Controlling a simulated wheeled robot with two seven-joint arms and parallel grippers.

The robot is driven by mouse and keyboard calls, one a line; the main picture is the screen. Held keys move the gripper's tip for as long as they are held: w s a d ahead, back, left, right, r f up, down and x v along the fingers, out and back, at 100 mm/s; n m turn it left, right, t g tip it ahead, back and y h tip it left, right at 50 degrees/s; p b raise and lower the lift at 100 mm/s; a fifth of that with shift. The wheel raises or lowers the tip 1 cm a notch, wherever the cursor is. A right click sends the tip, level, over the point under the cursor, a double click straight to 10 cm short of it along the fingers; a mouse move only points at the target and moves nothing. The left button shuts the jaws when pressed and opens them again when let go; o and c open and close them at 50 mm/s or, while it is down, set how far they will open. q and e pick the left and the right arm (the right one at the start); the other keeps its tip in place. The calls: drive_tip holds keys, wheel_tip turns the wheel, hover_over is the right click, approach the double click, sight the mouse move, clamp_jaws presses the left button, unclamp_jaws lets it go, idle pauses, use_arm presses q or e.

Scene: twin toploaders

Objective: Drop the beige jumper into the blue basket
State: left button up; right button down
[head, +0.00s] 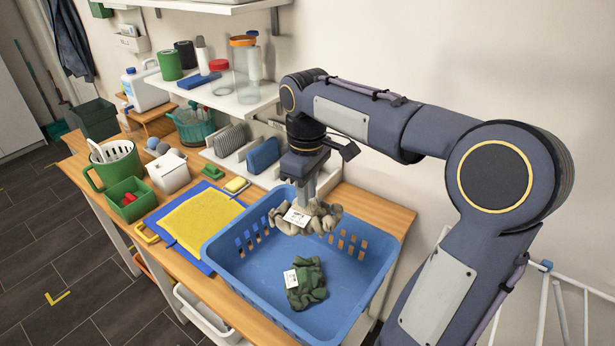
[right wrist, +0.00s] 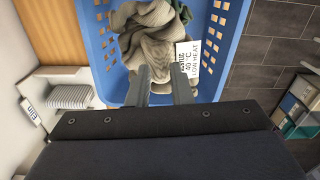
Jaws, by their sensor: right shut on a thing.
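The beige jumper (head: 322,217) is a crumpled knit with a white care label, held over the back part of the blue basket (head: 238,276). My right gripper (head: 303,200) points down and is shut on the jumper. In the right wrist view the jumper (right wrist: 150,48) hangs at the fingertips (right wrist: 160,80), with the basket (right wrist: 235,20) around and below it. A green garment (head: 308,291) with a white label lies on the basket floor; part of it shows behind the jumper in the wrist view. My left gripper is not in view.
The basket stands on a wooden bench (head: 395,212). Left of it are a yellow cloth on a blue mat (head: 178,258), a green box (head: 130,200) and a white box (head: 168,174). A rack with grey and blue items (head: 262,156) stands behind. A shelf (head: 235,102) with jars overhangs the back.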

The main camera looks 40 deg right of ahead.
sight(307, 211)
drive_tip(key=shift+s+f, duration=0.1)
drive_tip(key=shift+f, duration=0.3)
wheel_tip(307, 211, down, 5)
drive_tip(key=b, duration=0.4)
drive_tip(key=c, duration=1.2)
unclamp_jaws()
drive_tip(key=shift+r, duration=0.1)
wheel_tip(307, 211, up, 8)
drive_tip(key=shift+f, duration=0.15)
